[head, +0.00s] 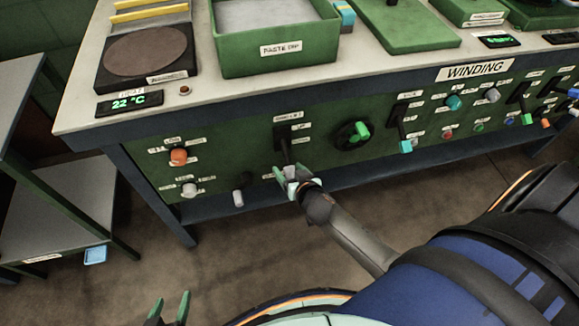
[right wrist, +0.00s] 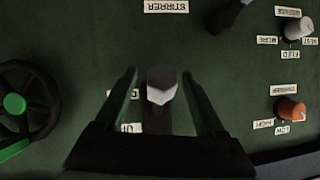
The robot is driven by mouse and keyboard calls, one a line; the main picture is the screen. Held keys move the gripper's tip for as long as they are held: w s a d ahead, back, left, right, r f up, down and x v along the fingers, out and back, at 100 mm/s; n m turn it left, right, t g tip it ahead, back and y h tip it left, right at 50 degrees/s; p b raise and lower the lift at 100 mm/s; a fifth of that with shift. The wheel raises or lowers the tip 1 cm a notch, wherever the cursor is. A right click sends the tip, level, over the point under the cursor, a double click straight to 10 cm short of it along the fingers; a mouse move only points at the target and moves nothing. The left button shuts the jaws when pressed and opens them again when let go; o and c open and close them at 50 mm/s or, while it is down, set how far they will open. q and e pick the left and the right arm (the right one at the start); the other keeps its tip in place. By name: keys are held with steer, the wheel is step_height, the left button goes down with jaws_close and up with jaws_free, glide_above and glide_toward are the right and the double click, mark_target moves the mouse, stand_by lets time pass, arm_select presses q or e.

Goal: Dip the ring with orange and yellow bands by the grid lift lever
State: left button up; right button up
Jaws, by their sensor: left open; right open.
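The paste dip tray (head: 275,58) is a green box on the bench with a pale surface inside. A lever (head: 285,150) on the front panel below it has a grey-white tip in the right wrist view (right wrist: 161,86). My right gripper (head: 290,180) is open at this lever, with its fingers (right wrist: 160,95) on either side of the tip; I cannot tell whether they touch it. My left gripper (head: 168,309) is open and empty at the bottom left.
The panel also carries an orange knob (head: 178,156), a grey-handled lever (head: 238,195), a green-handled wheel (head: 352,133) and several other controls. A hot plate (head: 147,52) and a 22 °C display (head: 129,103) are at the bench's left. A shelf unit (head: 50,215) stands at far left.

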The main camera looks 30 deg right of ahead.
arm_select(q)
steer(key=shift+s+r+p, duration=0.15)
steer(key=shift+r+p, duration=0.7)
steer(key=shift+p, duration=0.45)
arm_select(e)
steer(key=v, duration=1.2)
steer(key=shift+s, duration=0.25)
arm_select(q)
steer(key=shift+r, duration=0.1)
arm_select(e)
steer(key=shift+r, duration=0.1)
arm_select(q)
steer(key=s+a+r+y+p, duration=0.1)
steer(key=a+r+p, duration=0.2)
steer(key=r+p, duration=0.5)
steer(key=p, duration=0.3)
steer(key=shift+s+a+r+n, duration=0.2)
steer(key=shift+r+n, duration=0.1)
steer(key=shift+n, duration=0.1)
arm_select(e)
steer(key=s+a+r+n+g+y, duration=0.3)
steer(key=s+a+r+n+y, duration=0.1)
steer(key=s+a+r+n, duration=0.1)
steer(key=s+a+r, duration=0.1)
steer(key=s+a, duration=0.1)
steer(key=s, duration=0.1)
steer(key=shift+a+r, duration=0.35)
steer(key=shift+a, duration=0.05)
